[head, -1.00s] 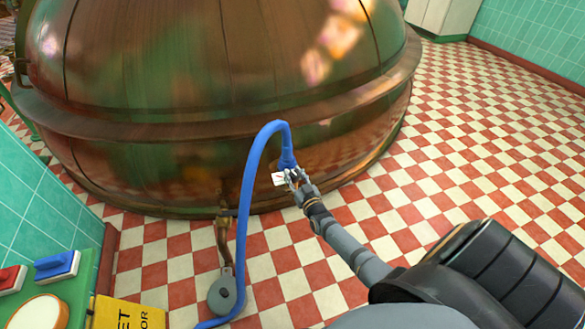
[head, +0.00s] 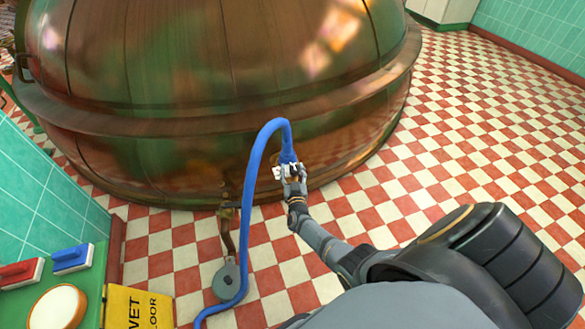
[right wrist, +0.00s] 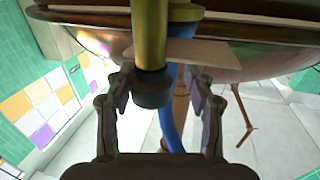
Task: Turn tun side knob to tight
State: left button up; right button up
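The large copper tun (head: 230,145) fills the upper left of the head view. A blue hose (head: 252,175) arches up beside it and comes down at a small white tag (head: 277,172) by the tun's lower side. My right gripper (head: 293,170) is at this hose end and partly covers the tag. In the right wrist view, my right gripper's fingers (right wrist: 158,85) stand apart on either side of a brass pipe (right wrist: 150,35) with a dark round end (right wrist: 152,90). Gaps show beside this end. I cannot tell whether it is the side knob. My left gripper is not in view.
A yellow wet-floor sign (head: 137,308) and a green panel with a red switch (head: 20,273) and a blue switch (head: 72,257) are at lower left. A grey round foot (head: 226,280) stands on the floor. The checkered floor (head: 480,130) is clear on the right.

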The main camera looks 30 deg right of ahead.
jog(key=shift+w+a, duration=0.15)
jog(key=shift+a, duration=0.1)
jog(key=shift+d+r, duration=0.1)
jog(key=shift+d, duration=0.05)
jog(key=shift+s, duration=0.3)
jog(key=v, duration=0.7)
jog(key=a+v, duration=0.1)
jog(key=v, duration=0.3)
jog(key=shift+w, duration=0.3)
jog(key=shift+d+y, duration=0.1)
jog(key=shift+y, duration=0.2)
